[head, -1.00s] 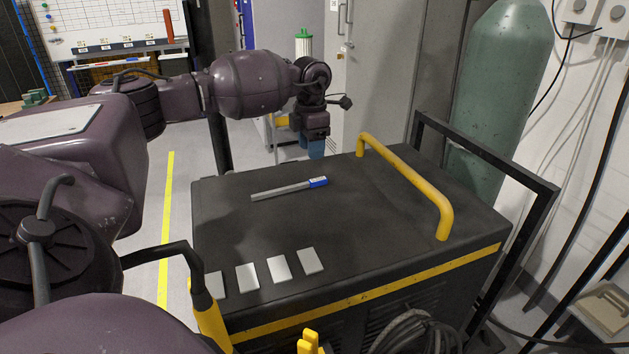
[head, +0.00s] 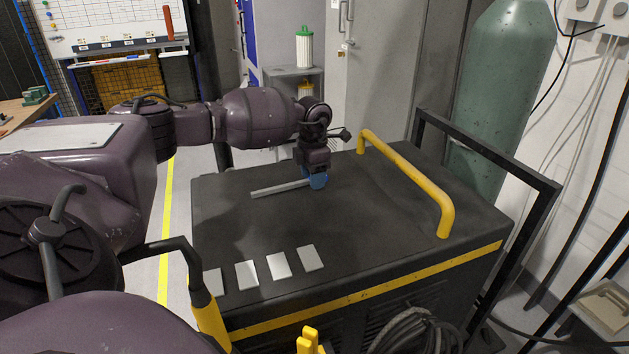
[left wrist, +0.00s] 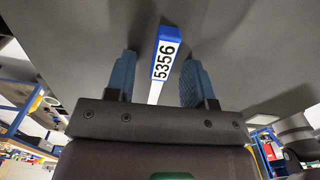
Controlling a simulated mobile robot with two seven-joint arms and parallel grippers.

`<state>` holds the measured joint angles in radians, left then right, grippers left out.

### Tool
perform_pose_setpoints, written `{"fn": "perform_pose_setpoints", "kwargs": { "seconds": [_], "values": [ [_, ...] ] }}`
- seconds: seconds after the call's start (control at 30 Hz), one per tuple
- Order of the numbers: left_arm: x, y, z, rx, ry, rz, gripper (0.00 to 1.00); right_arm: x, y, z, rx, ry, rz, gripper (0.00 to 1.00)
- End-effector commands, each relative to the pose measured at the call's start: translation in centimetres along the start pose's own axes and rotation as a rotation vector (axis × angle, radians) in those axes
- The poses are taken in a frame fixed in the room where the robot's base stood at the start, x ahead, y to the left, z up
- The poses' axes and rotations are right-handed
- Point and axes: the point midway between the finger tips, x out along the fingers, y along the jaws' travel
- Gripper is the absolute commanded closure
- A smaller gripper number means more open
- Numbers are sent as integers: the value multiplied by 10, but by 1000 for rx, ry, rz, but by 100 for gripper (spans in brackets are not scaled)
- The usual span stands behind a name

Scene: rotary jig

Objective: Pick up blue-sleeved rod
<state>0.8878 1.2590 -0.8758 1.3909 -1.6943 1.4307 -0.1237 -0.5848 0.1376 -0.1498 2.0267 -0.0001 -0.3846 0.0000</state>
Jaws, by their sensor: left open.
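The blue-sleeved rod (head: 280,189) lies on the dark top of the machine cabinet (head: 350,215). In the head view its grey shaft points left and its sleeve end is mostly hidden by my left gripper (head: 317,183). In the left wrist view the blue sleeve (left wrist: 167,52), with a white label reading 5356, lies between the two blue fingers of my left gripper (left wrist: 160,80). The fingers are open, with a gap on each side of the rod. My right gripper cannot be made out.
A yellow handle (head: 410,180) rises from the cabinet's right part, close to my left gripper. Several pale plates (head: 278,265) lie along the cabinet's front left. A green gas cylinder (head: 500,90) stands behind at the right. The cabinet top between plates and rod is clear.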

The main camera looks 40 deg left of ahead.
Motion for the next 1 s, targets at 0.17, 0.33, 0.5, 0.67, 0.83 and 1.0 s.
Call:
{"fn": "perform_pose_setpoints", "kwargs": {
  "seconds": [0.17, 0.33, 0.5, 0.67, 0.83, 1.0],
  "values": [
    [-1, 0, 0, 0, 0, 0, 62, 0, 0, 0, -1, 0, 0, 47],
    [-1, 0, 0, 0, 0, 0, 88, 0, 1, 1, -4, -2, -1, 47],
    [-1, 0, 0, 0, 0, 0, 100, 0, 2, 3, -8, -6, -1, 47],
    [-1, 0, 0, 0, -1, 0, 100, 0, 3, 4, -12, -9, -1, 47],
    [-13, 0, 1, 0, -3, 0, 100, 0, 3, 3, -13, -7, -1, 47],
    [-44, 0, 1, 0, -5, 3, 100, -1, 3, 0, -12, -3, -1, 47]
  ]
}}
